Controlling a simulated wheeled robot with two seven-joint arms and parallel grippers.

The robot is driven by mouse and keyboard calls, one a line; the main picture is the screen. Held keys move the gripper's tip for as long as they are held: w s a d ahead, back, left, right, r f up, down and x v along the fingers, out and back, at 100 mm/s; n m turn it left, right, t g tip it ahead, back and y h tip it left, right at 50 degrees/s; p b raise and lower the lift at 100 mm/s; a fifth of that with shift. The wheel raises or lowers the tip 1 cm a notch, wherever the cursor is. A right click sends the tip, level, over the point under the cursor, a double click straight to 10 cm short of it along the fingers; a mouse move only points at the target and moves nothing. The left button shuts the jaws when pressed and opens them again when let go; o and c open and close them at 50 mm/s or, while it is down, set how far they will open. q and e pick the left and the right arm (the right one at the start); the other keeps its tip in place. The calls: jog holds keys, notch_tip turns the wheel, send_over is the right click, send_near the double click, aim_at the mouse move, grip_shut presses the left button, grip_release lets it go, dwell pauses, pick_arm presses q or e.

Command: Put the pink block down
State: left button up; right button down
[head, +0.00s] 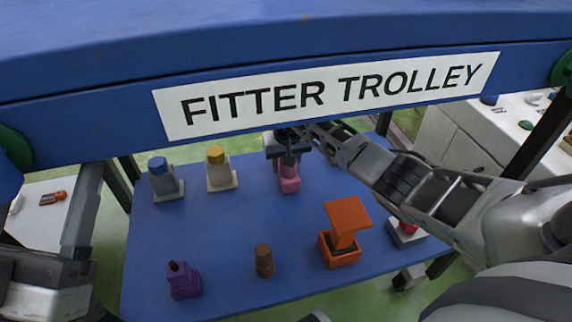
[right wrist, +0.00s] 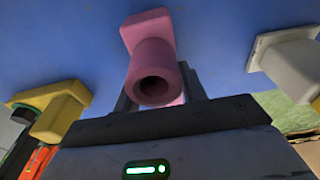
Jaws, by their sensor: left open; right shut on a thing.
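The pink block (head: 289,180) is at the back middle of the blue table. My right gripper (head: 288,158) is shut on it from above. In the right wrist view the pink block (right wrist: 152,62) shows a square base and a round, hollow post between the fingers. Its base is close to the blue surface; I cannot tell whether it touches.
On the blue table (head: 215,230) stand a blue-capped grey block (head: 166,180), a yellow-capped one (head: 220,170), a purple block (head: 183,281), a brown peg (head: 264,260), an orange piece (head: 343,230) and a red-topped piece (head: 407,231). A blue trolley beam (head: 90,120) crosses above.

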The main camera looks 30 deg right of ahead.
jog(key=shift+r, duration=0.1)
pick_arm(q)
jog(key=shift+s+r+m+h, duration=0.1)
jog(key=shift+r+m+h, duration=0.15)
jog(key=shift+m+h, duration=0.05)
pick_arm(e)
jog(key=c, duration=0.8)
grip_release()
